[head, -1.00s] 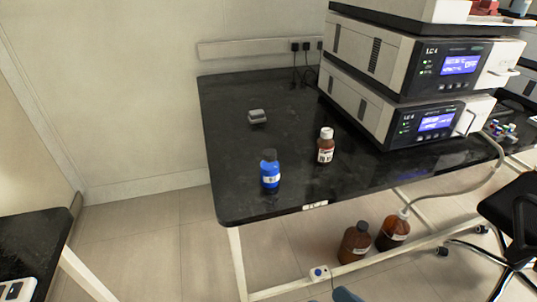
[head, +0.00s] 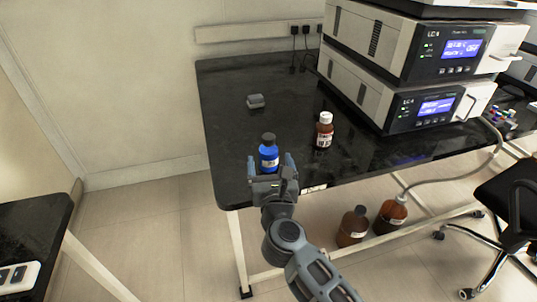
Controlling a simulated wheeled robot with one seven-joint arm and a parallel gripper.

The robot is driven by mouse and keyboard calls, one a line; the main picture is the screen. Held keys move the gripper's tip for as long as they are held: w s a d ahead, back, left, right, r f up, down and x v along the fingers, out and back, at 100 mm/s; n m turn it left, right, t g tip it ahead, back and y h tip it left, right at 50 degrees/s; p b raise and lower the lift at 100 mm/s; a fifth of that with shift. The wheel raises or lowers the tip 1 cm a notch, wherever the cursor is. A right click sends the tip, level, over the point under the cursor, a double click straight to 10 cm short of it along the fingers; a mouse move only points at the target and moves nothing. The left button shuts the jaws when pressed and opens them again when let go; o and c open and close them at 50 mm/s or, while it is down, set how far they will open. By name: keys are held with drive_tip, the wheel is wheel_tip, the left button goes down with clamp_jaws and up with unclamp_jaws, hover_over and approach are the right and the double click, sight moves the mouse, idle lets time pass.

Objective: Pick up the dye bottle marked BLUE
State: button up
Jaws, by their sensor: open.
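A blue bottle (head: 268,157) with a dark cap and a white label stands upright near the front left of the black bench. The label's text is too small to read. My gripper (head: 270,164) is open at the bench's front edge, pointing toward the bottle. Its fingers appear on either side of the bottle's lower part in the picture, and the gripper body hides the bottle's base. I cannot tell whether the fingers touch it.
A brown bottle (head: 324,131) with a white cap stands to the right on the black bench (head: 235,115). Stacked LC instruments (head: 400,70) fill the right side. Brown bottles (head: 352,227) stand on the floor below.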

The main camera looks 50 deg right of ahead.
sight(268, 147)
drive_tip(key=x, duration=0.5)
drive_tip(key=f+x, duration=0.1)
drive_tip(key=x, duration=0.1)
drive_tip(key=shift+w+d, duration=0.2)
drive_tip(key=shift+d, duration=0.15)
drive_tip(key=c, duration=1.2)
